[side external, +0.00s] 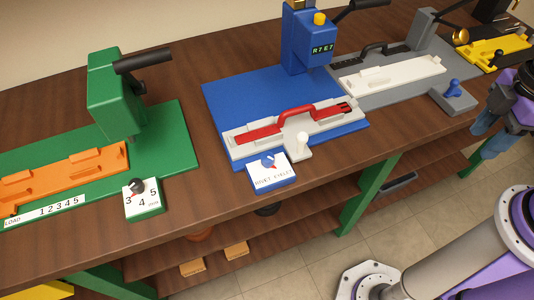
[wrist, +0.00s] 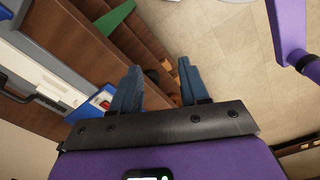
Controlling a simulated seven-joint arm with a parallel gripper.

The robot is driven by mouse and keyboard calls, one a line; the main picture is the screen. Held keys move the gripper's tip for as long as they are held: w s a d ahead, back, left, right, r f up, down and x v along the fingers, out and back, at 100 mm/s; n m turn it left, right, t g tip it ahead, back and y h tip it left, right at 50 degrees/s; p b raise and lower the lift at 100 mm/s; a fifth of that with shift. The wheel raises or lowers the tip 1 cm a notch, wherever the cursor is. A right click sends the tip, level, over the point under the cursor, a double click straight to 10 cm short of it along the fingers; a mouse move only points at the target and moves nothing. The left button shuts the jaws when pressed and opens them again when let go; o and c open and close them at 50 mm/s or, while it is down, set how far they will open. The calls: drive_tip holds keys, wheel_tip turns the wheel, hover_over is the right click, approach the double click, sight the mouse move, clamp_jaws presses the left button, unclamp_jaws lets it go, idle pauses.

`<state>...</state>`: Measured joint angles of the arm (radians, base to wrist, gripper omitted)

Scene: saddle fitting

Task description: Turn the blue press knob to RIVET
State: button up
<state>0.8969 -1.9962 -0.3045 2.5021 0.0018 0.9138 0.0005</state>
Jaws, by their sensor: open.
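The blue press (side external: 306,40) stands on a blue base plate at the middle of the bench in the side view. Its blue knob (side external: 268,161) sits on a blue box (side external: 272,181) with a white label face at the bench's front edge. The label seems to read RIVET on the left and EYELET on the right. A red mark shows by the knob, but its exact setting is too small to tell. My gripper (side external: 480,140) is far to the right of the knob, off the bench front. Its two fingers (wrist: 158,66) are apart and empty in the wrist view.
A white fixture (side external: 240,139) with a red handle and white lever lies just behind the knob box. A green press (side external: 112,90) with its own dial box (side external: 144,200) stands left. A grey station (side external: 385,75) and a yellow fixture (side external: 490,51) stand right.

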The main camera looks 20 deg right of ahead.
drive_tip(key=shift+o, duration=1.2)
wheel_tip(320, 180, up, 3)
drive_tip(key=n, duration=1)
hover_over(268, 157)
wheel_tip(268, 157, down, 17)
drive_tip(key=shift+c, duration=0.3)
drive_tip(key=c, duration=1)
